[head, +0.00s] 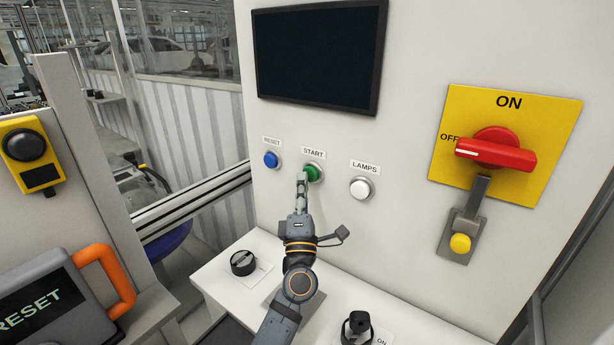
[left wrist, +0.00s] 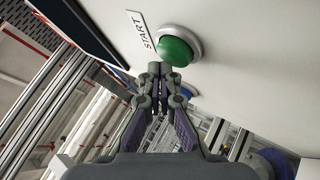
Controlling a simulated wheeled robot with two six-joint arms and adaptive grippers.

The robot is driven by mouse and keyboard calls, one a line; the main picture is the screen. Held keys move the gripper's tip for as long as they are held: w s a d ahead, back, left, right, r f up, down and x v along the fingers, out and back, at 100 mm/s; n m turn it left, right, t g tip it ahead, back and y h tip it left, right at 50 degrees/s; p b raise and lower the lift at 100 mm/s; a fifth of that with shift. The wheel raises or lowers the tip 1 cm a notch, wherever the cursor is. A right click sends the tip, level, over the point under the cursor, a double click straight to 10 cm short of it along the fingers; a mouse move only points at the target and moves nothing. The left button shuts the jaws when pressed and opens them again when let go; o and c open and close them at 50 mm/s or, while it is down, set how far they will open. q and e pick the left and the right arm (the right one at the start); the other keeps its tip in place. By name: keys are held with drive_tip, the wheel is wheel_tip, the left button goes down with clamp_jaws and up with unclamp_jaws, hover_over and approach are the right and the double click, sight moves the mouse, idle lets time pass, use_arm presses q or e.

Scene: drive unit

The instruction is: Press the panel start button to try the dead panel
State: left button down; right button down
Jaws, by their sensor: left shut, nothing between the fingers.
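The green START button (head: 314,172) sits on the white panel (head: 405,130) under a START label. It shows large in the left wrist view (left wrist: 176,50) with its pale ring. My left gripper (head: 302,179) is shut and empty, its fingertips pointing up at the button's lower left edge. In the left wrist view the closed fingertips (left wrist: 159,70) are right at the button's near edge; I cannot tell whether they touch. The screen (head: 316,54) above is black. My right gripper is not in view.
A blue RESET button (head: 271,160) and a white LAMPS button (head: 360,188) flank START. The red rotary switch (head: 495,149) lies horizontal, its white mark towards OFF. A hasp with a yellow knob (head: 460,243) is below. Black knobs (head: 243,263) stand on the ledge.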

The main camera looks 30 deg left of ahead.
use_arm(q)
drive_tip(key=shift+w, duration=0.4)
drive_tip(key=shift+s, duration=0.1)
idle(0.3)
drive_tip(key=shift+s, duration=0.85)
drive_tip(key=shift+p, duration=0.3)
drive_tip(key=s, duration=0.4)
drive_tip(key=s+p, duration=0.1)
drive_tip(key=s, duration=0.1)
drive_tip(key=shift+a, duration=0.25)
